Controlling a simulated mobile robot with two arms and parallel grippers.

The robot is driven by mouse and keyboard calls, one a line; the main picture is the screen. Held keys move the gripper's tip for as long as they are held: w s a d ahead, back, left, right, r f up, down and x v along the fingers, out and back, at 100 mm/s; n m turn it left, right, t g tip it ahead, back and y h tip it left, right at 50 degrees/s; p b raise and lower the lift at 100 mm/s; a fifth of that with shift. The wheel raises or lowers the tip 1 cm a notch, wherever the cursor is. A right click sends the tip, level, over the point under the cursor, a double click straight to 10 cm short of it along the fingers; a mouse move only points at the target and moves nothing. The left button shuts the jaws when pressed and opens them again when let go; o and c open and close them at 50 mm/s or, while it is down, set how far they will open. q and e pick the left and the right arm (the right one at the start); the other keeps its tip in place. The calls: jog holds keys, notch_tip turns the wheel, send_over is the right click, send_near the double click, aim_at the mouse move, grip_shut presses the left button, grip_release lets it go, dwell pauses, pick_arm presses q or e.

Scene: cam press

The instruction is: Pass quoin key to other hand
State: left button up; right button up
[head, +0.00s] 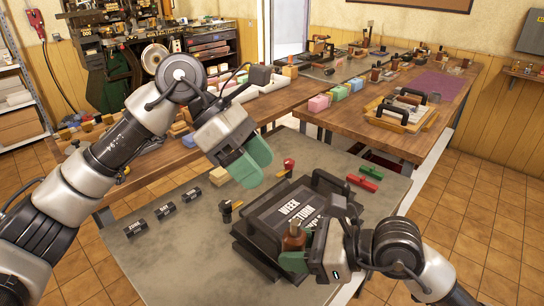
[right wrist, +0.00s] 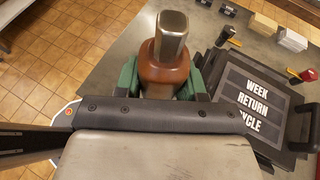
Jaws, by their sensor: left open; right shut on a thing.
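The quoin key (head: 294,240) has a brown rounded body and a squared steel end. My right gripper (head: 299,252) is shut on its brown body, at the front of the black press frame. In the right wrist view the key (right wrist: 166,70) stands between the green fingers of the gripper (right wrist: 161,80), steel end toward the top of the picture. My left gripper (head: 256,166) is open and empty, above the table, higher and to the left of the key and well apart from it. The key's lower part is hidden.
A black form reading "WEEK RETURN" (head: 274,220) lies beside the right gripper.

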aim_at(298, 221)
pick_arm(q)
jog(key=s+d+r+m+t+y, duration=0.2)
jog(key=s+d+r+y, duration=0.1)
jog(key=s+y, duration=0.1)
pick_arm(e)
jog(key=shift+s, duration=0.1)
pick_arm(q)
jog(key=x, duration=1.1)
jog(key=shift+s+f, duration=0.2)
jog(key=shift+f, duration=0.05)
jog(key=c, duration=0.7)
jog(key=shift+c, duration=0.9)
pick_arm(e)
jog(key=o, duration=1.1)
jog(key=shift+c, duration=0.2)
